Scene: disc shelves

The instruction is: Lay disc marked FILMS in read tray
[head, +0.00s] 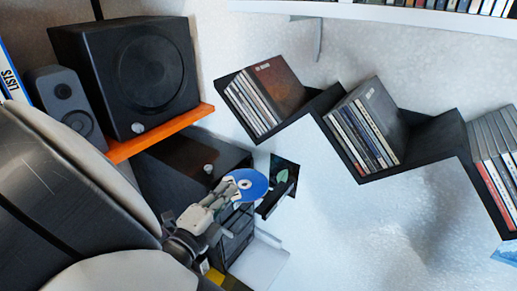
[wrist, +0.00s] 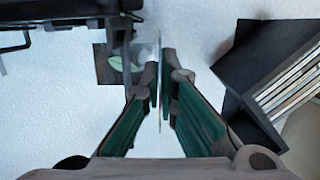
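A blue disc (head: 250,181) with a pale patch on its left side is held by my gripper (head: 230,191) in the head view; no marking on it is legible. In the wrist view, my gripper (wrist: 163,84) is shut on the disc, which shows edge-on as a thin pale line (wrist: 160,48) between the fingers. A narrow dark tray (head: 272,203) juts out just right of the disc in the head view. It appears to belong to the black machine (head: 237,243) below the gripper. The disc is apart from the tray's surface, as far as I can tell.
Black zigzag shelves (head: 347,155) with upright cases hang on the right wall. A dark picture card (head: 286,168) is behind the tray. A black speaker (head: 140,75) stands on an orange shelf (head: 160,132). In the wrist view, a dark shelf (wrist: 240,75) is close on the right.

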